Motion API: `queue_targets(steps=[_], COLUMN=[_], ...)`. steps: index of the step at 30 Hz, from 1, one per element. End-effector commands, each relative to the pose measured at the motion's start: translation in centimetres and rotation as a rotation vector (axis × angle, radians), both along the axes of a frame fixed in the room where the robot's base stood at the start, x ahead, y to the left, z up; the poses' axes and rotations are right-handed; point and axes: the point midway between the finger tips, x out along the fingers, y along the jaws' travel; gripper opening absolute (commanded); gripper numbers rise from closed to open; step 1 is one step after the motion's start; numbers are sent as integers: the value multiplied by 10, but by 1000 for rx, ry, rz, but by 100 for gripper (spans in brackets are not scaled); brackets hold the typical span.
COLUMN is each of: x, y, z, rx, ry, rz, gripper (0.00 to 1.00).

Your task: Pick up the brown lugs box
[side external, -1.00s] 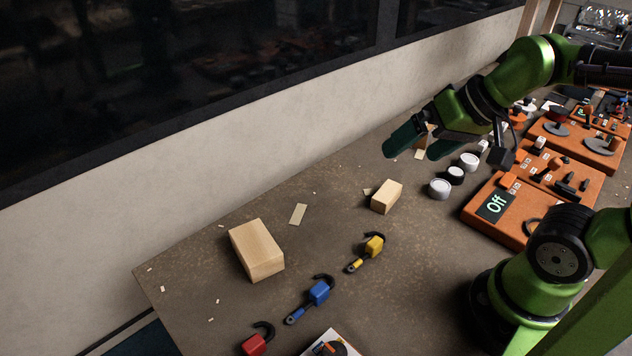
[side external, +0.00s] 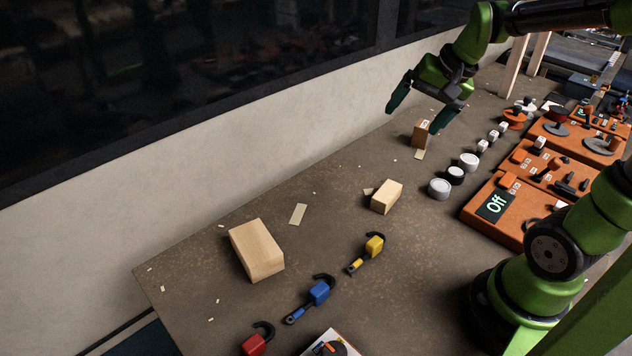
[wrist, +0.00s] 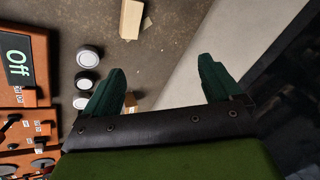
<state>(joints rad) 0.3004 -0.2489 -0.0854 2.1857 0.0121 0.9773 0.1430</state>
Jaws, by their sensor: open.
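The brown lugs box (side external: 419,136) is a small brown carton with a pale label, standing on the table near the wall. In the wrist view a piece of the box (wrist: 130,99) shows beside the left finger, which hides part of it. My gripper (side external: 414,121) has dark green fingers and is open and empty. In the side view its fingers point down and appear on either side of the box, with the right finger near its right edge. I cannot tell the exact height above the box. The wrist view shows the spread fingers (wrist: 162,66).
Wooden blocks (side external: 257,250) (side external: 387,197) lie on the table towards the front left. Several round black and white pieces (side external: 455,175) and orange panels (side external: 510,205) are on the right. The pale wall (side external: 300,130) runs close behind the box. A blue padlock (side external: 319,291) lies in front.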

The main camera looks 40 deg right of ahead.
Motion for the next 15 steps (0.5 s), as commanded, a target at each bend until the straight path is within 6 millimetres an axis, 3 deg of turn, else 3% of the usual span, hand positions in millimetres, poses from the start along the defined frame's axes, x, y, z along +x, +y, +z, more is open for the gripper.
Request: queue_targets(steps=[1, 6, 12, 15], x=[13, 40, 50, 51], y=[-28, -118, -226, -269], z=[-5, -23, -57, -71], rx=[47, 208, 396, 487], ry=[37, 130, 209, 230], rz=[-123, -555, -1105, -1371], gripper=[92, 92, 92, 92])
